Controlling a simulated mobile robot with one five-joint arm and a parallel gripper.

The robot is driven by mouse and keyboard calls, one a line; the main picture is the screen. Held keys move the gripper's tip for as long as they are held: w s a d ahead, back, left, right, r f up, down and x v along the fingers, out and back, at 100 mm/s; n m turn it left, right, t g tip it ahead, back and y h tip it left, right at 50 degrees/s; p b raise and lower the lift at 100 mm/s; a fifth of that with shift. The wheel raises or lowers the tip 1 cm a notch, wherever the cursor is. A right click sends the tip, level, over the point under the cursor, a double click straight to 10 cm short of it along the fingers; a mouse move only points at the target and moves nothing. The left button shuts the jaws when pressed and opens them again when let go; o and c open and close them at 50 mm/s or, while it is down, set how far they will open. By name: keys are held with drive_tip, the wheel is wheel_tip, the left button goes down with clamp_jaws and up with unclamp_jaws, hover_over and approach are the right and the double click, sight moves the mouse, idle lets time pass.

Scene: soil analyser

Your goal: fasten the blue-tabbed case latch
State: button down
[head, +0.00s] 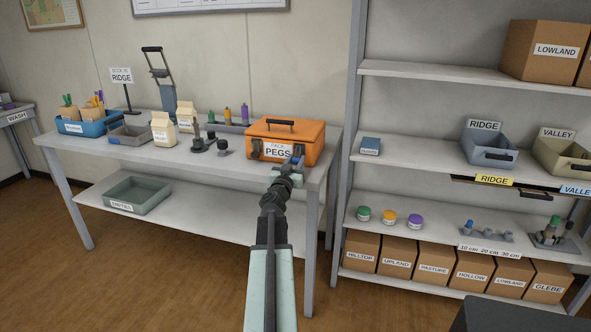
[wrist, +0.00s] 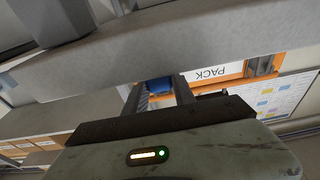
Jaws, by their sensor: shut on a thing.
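The orange case (head: 312,133) stands lid down on the right end of the workbench, with a dark handle on top and a white label reading PEGS. Its left latch (head: 255,149) is dark. The blue-tabbed latch (head: 296,160) is at the right of the front face, partly hidden by my gripper (head: 292,167). In the wrist view, the blue tab (wrist: 159,86) shows between the fingers of my gripper (wrist: 160,92), which is shut on it. Whether this latch is fastened cannot be told.
A shelving unit (head: 400,150) with bins and boxes stands close on the right. The floor before the bench is clear.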

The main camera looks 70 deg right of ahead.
drive_tip(key=shift+d+f+h+b, duration=0.15)
drive_tip(key=shift+f+h+b, duration=0.3)
drive_tip(key=shift+b, duration=0.25)
drive_tip(key=shift+r, duration=0.2)
drive_tip(key=c, duration=1)
unclamp_jaws()
drive_tip(key=shift+c, duration=0.2)
drive_tip(key=b+v, duration=0.2)
drive_tip(key=v, duration=0.5)
drive_tip(key=shift+a, duration=0.4)
drive_tip(key=shift+f, duration=0.15)
